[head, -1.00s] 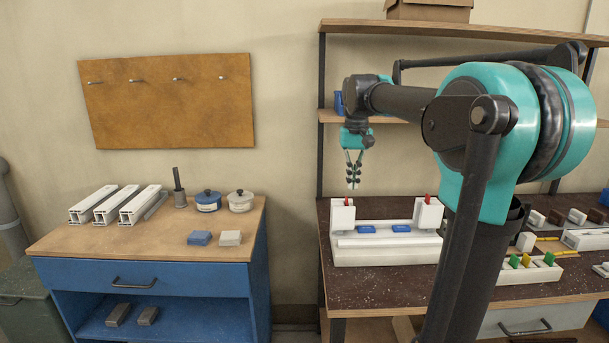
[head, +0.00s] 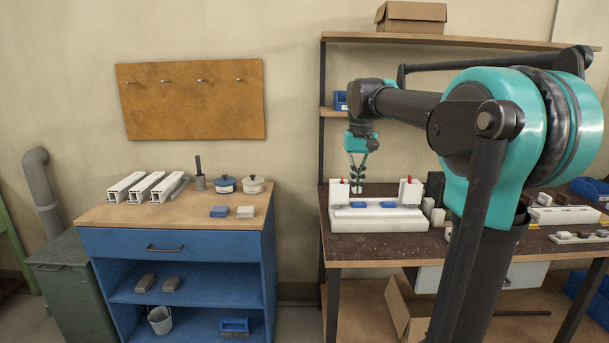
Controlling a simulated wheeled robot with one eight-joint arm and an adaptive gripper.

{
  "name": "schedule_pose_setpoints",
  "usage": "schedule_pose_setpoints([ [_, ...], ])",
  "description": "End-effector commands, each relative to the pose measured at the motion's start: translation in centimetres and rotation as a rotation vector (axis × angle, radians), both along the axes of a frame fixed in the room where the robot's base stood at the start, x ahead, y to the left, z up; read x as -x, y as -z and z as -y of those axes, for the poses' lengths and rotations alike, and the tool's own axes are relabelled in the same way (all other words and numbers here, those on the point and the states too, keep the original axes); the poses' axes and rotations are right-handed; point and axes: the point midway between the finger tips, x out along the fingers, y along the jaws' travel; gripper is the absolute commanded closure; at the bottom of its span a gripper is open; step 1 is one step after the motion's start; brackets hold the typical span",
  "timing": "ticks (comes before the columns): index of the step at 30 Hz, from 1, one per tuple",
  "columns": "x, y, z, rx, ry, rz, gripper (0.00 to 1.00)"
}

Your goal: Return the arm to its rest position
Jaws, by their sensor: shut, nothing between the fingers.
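My arm reaches in from the right with its teal and black links. My gripper (head: 357,188) hangs pointing down at the arm's end, its dark fingers shut with nothing between them. It appears above or behind the back edge of the white clamp fixture (head: 378,219) on the dark bench; the exact gap cannot be told. The fixture has a white block with a red lever at each end. Two blue pads (head: 374,205) lie in the fixture between the blocks.
The dark bench (head: 350,250) has a shelf above it holding a blue bin (head: 341,100). A cardboard box (head: 411,17) sits on top. A gap separates cabinet and bench.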

Motion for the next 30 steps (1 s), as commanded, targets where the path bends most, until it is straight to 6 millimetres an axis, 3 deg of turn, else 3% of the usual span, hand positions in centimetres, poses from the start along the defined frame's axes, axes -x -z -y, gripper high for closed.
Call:
schedule_pose_setpoints([
  [11,1.5,3.9,0.6,-0.004,0.001,0.044,1.00],
  [17,3.3,7.6,1.2,-0.006,0.002,0.086,1.00],
  [23,6.6,13.1,2.0,-0.009,0.002,0.150,1.00],
  [30,14.8,23.1,3.4,-0.008,0.003,0.275,1.00],
])
